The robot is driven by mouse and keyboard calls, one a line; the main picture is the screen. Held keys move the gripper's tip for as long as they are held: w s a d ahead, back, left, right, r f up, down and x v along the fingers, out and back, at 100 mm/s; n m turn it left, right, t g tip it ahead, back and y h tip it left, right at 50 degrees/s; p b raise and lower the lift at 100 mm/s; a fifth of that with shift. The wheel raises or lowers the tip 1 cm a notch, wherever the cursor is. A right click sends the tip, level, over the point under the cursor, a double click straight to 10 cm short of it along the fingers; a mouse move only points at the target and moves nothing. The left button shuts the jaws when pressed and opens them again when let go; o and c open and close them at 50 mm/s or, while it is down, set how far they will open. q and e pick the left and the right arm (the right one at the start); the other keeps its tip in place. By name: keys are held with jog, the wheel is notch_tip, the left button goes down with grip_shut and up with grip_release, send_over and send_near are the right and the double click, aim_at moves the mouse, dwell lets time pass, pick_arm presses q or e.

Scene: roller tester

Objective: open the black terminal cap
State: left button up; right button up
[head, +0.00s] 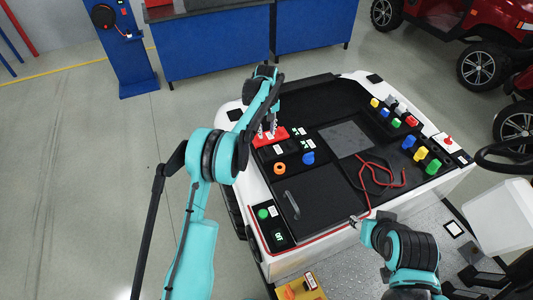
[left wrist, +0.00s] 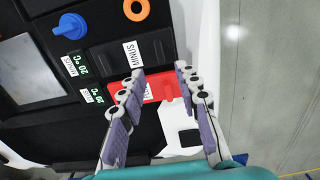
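The black terminal cap (left wrist: 105,60), with a white MINUS label, lies flat and closed on the tester's dark top in the left wrist view. In the head view it (head: 265,153) sits just in front of the red terminal cap (head: 281,139). My left gripper (left wrist: 159,71) is open, with its fingers apart over the red cap (left wrist: 157,90) and its tips near the black cap's edge. I see nothing between the fingers, and cannot tell whether they touch a cap. My right gripper (head: 354,219) is over the tester's front edge by a red cable; its fingers are too small to read.
An orange ring (head: 279,168) and a blue knob (head: 308,158) are close to the black cap. A dark lid with a handle (head: 291,204) lies nearer the front. The red cable (head: 386,182) lies on the top. Coloured knobs stand on the right side.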

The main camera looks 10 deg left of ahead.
aim_at(267, 148)
pick_arm(q)
notch_tip(267, 148, down, 3)
jog(key=shift+w+b, duration=0.15)
jog(key=shift+b, duration=0.65)
notch_tip(267, 148, down, 7)
jog(key=shift+f+b, duration=0.2)
jog(key=shift+b, duration=0.5)
pick_arm(e)
notch_tip(267, 148, down, 4)
jog(key=shift+f, duration=0.1)
pick_arm(q)
grip_shut()
